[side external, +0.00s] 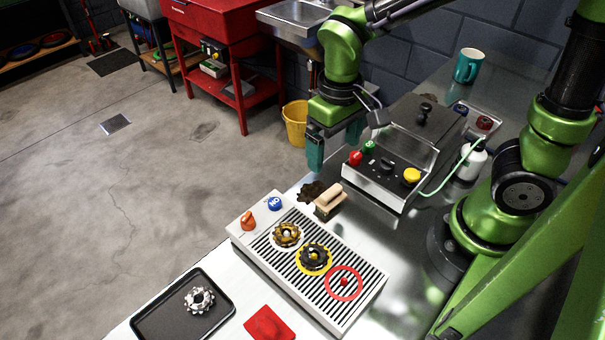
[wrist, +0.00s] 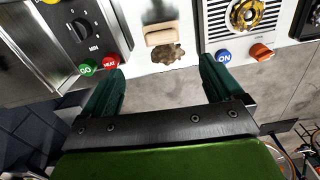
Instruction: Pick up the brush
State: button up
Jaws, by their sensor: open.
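The brush (side external: 329,202) has a pale wooden handle and a darker block beneath it. It stands on the bench beside the upper end of the slatted unit. In the wrist view the brush (wrist: 162,34) is at the top, beyond the fingertips and between their lines. My gripper (side external: 335,150) has green fingers and is above the bench, behind and higher than the brush. In the wrist view my gripper (wrist: 160,75) is open, with nothing between its fingers.
The slatted unit (side external: 362,314) with gears and knobs is in front. A control box (side external: 375,192) with coloured buttons stands close on the right. A black tray (side external: 160,328) holding a sprocket and a red cloth (side external: 269,324) lie nearer.

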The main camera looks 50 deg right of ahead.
aim_at(331, 191)
notch_tip(331, 191, down, 8)
jog(key=shift+f, duration=0.1)
jog(key=f, duration=0.5)
jog(key=shift+s+a, duration=0.1)
jog(key=shift+s, duration=0.1)
jog(key=c, duration=1)
